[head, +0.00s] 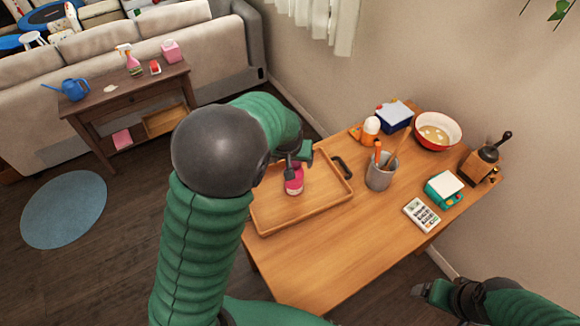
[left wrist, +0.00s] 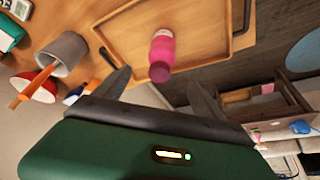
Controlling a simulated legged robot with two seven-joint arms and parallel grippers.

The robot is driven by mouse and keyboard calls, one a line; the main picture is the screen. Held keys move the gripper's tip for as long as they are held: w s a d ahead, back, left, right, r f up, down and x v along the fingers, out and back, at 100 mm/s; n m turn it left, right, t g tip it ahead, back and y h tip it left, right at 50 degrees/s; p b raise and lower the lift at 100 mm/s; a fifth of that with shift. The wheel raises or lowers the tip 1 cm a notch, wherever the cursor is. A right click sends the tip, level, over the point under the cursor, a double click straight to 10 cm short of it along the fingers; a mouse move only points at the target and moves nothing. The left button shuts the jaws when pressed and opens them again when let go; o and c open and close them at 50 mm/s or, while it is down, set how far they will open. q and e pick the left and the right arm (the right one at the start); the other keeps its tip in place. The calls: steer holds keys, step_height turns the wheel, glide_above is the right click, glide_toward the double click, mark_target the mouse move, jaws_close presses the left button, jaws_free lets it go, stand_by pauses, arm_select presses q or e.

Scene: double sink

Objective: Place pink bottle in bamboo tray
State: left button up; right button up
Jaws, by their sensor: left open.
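The pink bottle (head: 294,186) stands in the bamboo tray (head: 270,223), towards the middle of its floor. The tray lies on the wooden table. My left gripper (head: 300,160) is just above and behind the bottle in the head view, and it hides the bottle's top. In the left wrist view the bottle (left wrist: 161,55) shows between the two spread fingers of my left gripper (left wrist: 160,88), with clear space on both sides. The tray (left wrist: 215,62) shows around it there. My right gripper (head: 420,290) is off the table's front right; its jaws are too small to judge.
The tabletop's near part is clear. A side table (head: 130,92) with a spray bottle (head: 132,64) stands by the sofa.

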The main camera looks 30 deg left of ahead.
arm_select(q)
steer(key=s+d+m+g+h, duration=0.1)
steer(key=s+d+m, duration=0.15)
steer(key=s, duration=0.75)
steer(key=s+d+m+g, duration=0.1)
steer(key=s+d, duration=0.3)
steer(key=s, duration=0.6)
steer(key=b+x, duration=0.4)
steer(key=x, duration=0.1)
steer(key=shift+d+f, duration=0.1)
steer(key=shift+d, duration=0.2)
arm_select(e)
steer(key=x, duration=0.2)
steer(key=s+x, duration=0.1)
steer(key=x, duration=0.1)
steer(key=shift+w+f, duration=0.1)
steer(key=shift+f, duration=0.1)
arm_select(q)
steer(key=shift+s, duration=0.15)
